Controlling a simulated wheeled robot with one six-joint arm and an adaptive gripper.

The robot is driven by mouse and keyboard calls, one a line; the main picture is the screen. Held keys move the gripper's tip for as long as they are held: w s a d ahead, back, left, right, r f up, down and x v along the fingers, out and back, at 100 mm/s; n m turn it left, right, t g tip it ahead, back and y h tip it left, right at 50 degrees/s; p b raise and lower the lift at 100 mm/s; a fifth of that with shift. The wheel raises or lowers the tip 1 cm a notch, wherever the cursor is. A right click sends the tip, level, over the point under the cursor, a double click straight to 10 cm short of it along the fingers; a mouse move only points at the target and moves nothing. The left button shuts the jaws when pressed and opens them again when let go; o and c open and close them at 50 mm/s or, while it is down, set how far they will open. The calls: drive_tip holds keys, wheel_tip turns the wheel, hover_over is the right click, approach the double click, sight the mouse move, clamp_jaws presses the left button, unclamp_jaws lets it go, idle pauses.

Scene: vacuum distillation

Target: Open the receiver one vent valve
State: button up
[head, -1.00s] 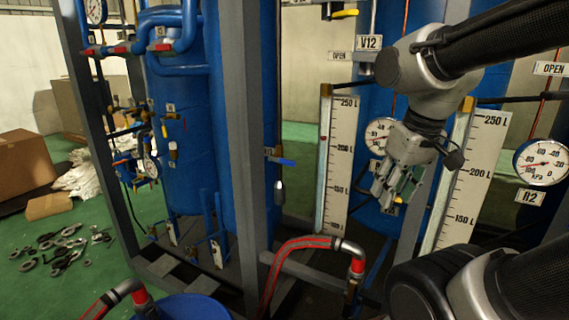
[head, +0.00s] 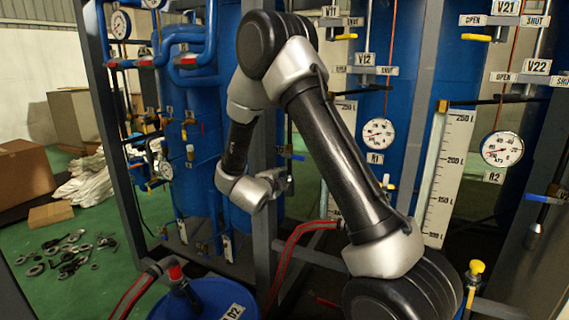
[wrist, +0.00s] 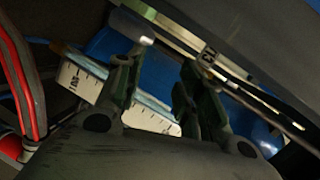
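The receiver one tank, marked by the R1 tag (head: 375,158) under its round gauge (head: 378,133), is a blue vessel partly hidden behind my arm in the head view. Two tagged valves are on it: V11 (head: 329,22) with a yellow handle (head: 346,37), and V12 (head: 365,59) with a SHUT plate (head: 386,70). No visible label says which is the vent. My gripper (head: 288,181) is lower and left of both tags, beside the grey frame post. In the wrist view my gripper (wrist: 158,92) has its fingers apart, with nothing held between them.
A grey frame post (head: 259,240) stands close to my gripper. Receiver two has V21 (head: 507,6), V22 (head: 537,66) and a gauge (head: 502,149) at right. A white level scale (head: 447,180), red hoses (head: 290,250) and a blue drum (head: 205,297) are nearby.

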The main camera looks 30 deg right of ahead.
sight(298, 158)
wheel_tip(298, 158, up, 6)
drive_tip(key=s+d+f+m+h, duration=0.1)
drive_tip(key=s+d+m+h, duration=0.2)
drive_tip(key=m+h, duration=0.1)
drive_tip(key=x, duration=0.7)
drive_tip(key=shift+w+r, duration=0.1)
drive_tip(key=shift+w, duration=0.4)
clamp_jaws()
